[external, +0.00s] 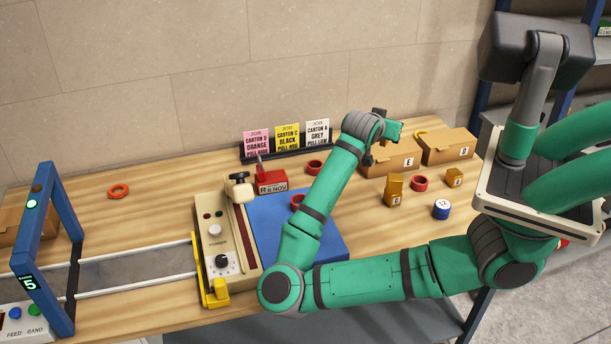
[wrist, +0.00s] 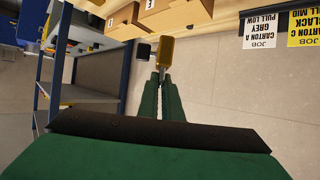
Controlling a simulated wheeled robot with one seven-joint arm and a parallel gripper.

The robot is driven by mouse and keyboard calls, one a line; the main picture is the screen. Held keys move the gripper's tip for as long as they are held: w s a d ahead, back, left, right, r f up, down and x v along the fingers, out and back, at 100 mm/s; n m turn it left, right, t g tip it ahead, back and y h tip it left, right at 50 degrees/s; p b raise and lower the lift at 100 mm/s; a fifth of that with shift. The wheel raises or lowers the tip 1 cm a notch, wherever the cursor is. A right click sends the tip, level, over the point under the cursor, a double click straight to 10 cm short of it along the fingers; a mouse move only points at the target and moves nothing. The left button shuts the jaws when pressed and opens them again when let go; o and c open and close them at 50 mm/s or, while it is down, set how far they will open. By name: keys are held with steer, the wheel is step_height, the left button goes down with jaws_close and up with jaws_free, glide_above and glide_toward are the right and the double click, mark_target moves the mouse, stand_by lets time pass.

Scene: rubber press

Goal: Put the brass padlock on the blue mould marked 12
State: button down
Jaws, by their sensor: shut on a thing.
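My gripper (wrist: 163,78) is raised above the back of the bench, near the cartons, with its green fingers shut on a brass-coloured block. I take this block for the brass padlock (wrist: 167,52); its shackle cannot be made out. In the external view my gripper (external: 398,131) points right and the held block is not clear. A round blue mould with a pale top (external: 441,209) stands on the bench, below and to the right of my gripper. Its mark is too small to read for sure. Nothing is seen on top of it.
Two cartons, one marked E (external: 390,160), stand behind. A blue mat (external: 265,222) and the press (external: 226,245) lie left.

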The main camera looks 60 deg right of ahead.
steer(key=s+d+f+m+g, duration=0.1)
steer(key=s+f+g, duration=0.1)
steer(key=s, duration=0.4)
steer(key=s+d+f+m+g, duration=0.1)
steer(key=s+f+m, duration=0.15)
steer(key=s, duration=0.25)
steer(key=m+g+y, duration=0.1)
steer(key=g, duration=0.1)
glide_above(439, 201)
step_height(439, 201, down, 7)
steer(key=shift+a+f, duration=0.1)
steer(key=shift+f, duration=2.05)
steer(key=shift+f, duration=0.1)
steer(key=c, duration=1.9)
jaws_free()
steer(key=shift+c, duration=0.2)
